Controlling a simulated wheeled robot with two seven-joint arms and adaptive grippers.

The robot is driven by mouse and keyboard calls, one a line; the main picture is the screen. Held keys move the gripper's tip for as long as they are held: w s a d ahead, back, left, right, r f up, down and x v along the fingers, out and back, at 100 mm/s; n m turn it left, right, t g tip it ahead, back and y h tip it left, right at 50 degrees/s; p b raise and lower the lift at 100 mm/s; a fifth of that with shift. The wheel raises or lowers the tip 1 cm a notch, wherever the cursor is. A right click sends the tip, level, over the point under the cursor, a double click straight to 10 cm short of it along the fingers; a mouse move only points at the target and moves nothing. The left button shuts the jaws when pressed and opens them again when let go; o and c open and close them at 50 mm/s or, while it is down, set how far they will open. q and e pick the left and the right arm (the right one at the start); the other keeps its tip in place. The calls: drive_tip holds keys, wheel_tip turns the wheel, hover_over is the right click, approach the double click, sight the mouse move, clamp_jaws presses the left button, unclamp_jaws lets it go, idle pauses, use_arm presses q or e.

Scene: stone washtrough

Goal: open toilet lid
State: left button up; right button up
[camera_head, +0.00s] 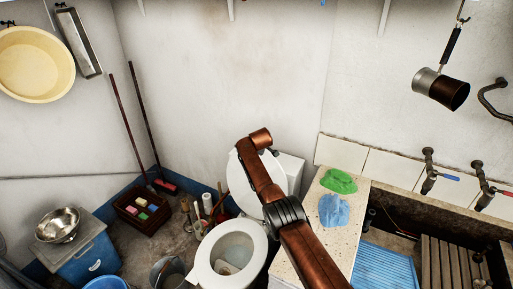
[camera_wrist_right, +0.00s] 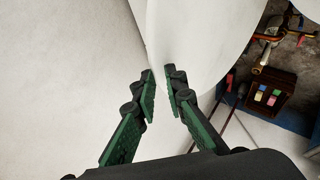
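The white toilet (camera_head: 203,274) stands in the lower middle of the head view with its bowl uncovered. Its lid (camera_head: 237,182) stands raised, leaning back towards the white tank (camera_head: 292,170). My right arm crosses in front of the lid and hides part of it. My right gripper is mostly hidden behind my arm in the head view. In the right wrist view my right gripper (camera_wrist_right: 161,82) has its green-padded fingers apart. The white lid (camera_wrist_right: 195,40) is just beyond the fingertips; I cannot tell whether they touch. My left gripper is not in view.
A stone counter (camera_head: 301,222) right of the toilet holds a green cloth (camera_head: 340,181) and a blue cloth (camera_head: 333,210). The trough with taps (camera_head: 429,180) is farther right. A bucket (camera_head: 167,272), brushes and a dark crate (camera_head: 142,208) stand left of the toilet.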

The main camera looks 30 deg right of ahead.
drive_tip(key=shift+o, duration=0.5)
drive_tip(key=shift+d+r, duration=0.2)
drive_tip(key=shift+d, duration=0.25)
drive_tip(key=shift+f, duration=0.1)
drive_tip(key=shift+f, duration=0.1)
drive_tip(key=shift+s, duration=0.1)
drive_tip(key=shift+a, duration=0.1)
drive_tip(key=v, duration=1.2)
drive_tip(key=shift+a+r, duration=0.2)
drive_tip(key=shift+a, duration=0.05)
